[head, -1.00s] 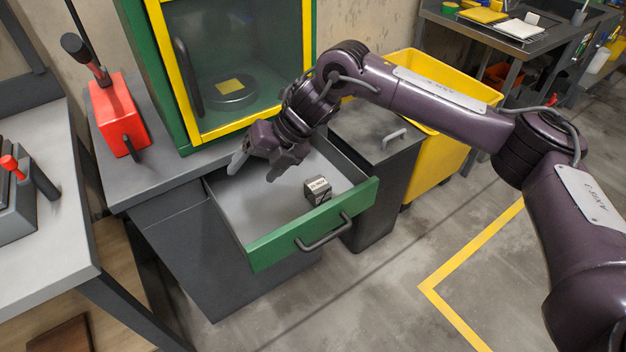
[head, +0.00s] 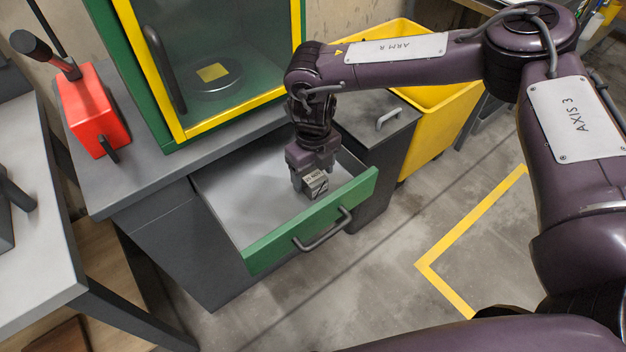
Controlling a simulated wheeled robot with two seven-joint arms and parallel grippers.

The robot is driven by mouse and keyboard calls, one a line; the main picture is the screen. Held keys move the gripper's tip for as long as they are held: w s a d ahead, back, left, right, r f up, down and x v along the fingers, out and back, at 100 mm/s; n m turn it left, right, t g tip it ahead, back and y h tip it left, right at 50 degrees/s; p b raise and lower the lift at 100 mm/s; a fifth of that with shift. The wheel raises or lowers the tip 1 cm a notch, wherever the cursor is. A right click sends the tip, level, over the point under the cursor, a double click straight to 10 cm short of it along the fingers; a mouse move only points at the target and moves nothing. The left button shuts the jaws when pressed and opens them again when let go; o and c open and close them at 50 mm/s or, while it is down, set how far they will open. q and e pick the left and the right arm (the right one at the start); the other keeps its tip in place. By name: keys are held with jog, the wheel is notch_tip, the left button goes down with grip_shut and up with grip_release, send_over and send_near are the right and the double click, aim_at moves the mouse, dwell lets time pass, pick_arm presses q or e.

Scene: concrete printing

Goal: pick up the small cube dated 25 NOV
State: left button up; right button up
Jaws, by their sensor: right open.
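The small grey cube (head: 317,185) with a pale label lies inside the open drawer (head: 238,202), towards its right front part. The print on its label is too small to read. My right gripper (head: 311,180) points straight down into the drawer, right at the cube. Its jaws are open, with one finger showing at the cube's left side. The far finger is hidden, and I cannot tell whether the fingers touch the cube. My left gripper is out of view.
The drawer's green front (head: 312,222) with its dark handle stands close in front of the gripper. Behind is a green and yellow cabinet (head: 205,75) with a glass door. A red device (head: 93,110) stands at left, a yellow bin (head: 432,110) at right.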

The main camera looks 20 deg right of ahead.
jog(key=shift+s+f, duration=0.1)
jog(key=shift+f, duration=0.6)
jog(key=c, duration=1.1)
jog(key=shift+c, duration=0.8)
jog(key=shift+r, duration=0.15)
